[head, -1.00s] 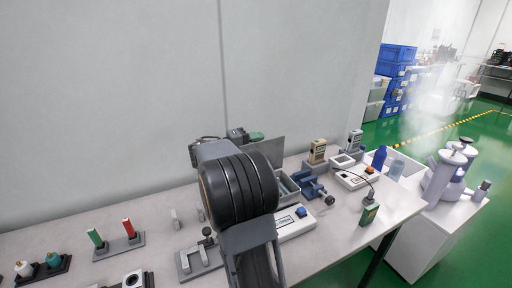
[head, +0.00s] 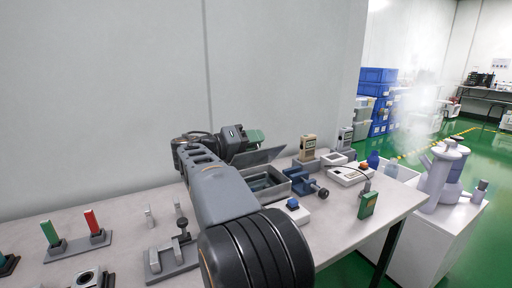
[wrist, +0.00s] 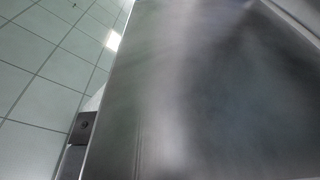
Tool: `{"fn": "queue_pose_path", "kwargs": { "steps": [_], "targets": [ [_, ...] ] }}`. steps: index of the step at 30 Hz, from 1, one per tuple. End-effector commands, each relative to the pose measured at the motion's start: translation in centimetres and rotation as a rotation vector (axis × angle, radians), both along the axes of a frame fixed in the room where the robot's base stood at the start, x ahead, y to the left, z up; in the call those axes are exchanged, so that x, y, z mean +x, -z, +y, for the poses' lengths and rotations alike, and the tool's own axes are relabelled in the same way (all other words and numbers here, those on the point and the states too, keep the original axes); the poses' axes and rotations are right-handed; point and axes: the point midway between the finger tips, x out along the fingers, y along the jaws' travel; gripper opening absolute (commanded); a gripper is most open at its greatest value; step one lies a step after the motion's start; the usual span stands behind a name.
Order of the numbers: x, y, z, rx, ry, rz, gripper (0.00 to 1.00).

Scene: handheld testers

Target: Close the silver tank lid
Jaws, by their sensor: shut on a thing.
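The silver tank (head: 274,190) stands on the table near its back edge, beside the blue vise. Its lid (head: 258,157) is raised at a slant over the tank, and the inside still shows below it. My gripper (head: 256,136) is at the lid's upper edge, at the far end of my arm. It is shut on the lid, though the contact of the fingertips is hard to see. In the wrist view, the lid's plain metal face (wrist: 200,100) fills most of the picture, very close. My arm hides part of the tank's left side.
A blue vise (head: 303,182) and a white box with a blue button (head: 292,211) are close to the tank. Testers (head: 307,148) stand to the right, and a green tester (head: 368,204) near the front edge. Red and green sticks (head: 92,222) stand left.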

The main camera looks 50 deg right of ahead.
Motion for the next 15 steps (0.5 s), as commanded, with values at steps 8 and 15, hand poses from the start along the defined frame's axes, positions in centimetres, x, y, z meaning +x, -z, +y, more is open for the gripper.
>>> {"fn": "queue_pose_path", "kwargs": {
  "steps": [8, 15],
  "targets": [
    [0.01, 0.1, 0.09, -0.021, 0.003, -0.049, 0.0],
    [-0.09, 0.03, -0.01, -0.024, 0.006, -0.054, 0.0]
  ]
}}
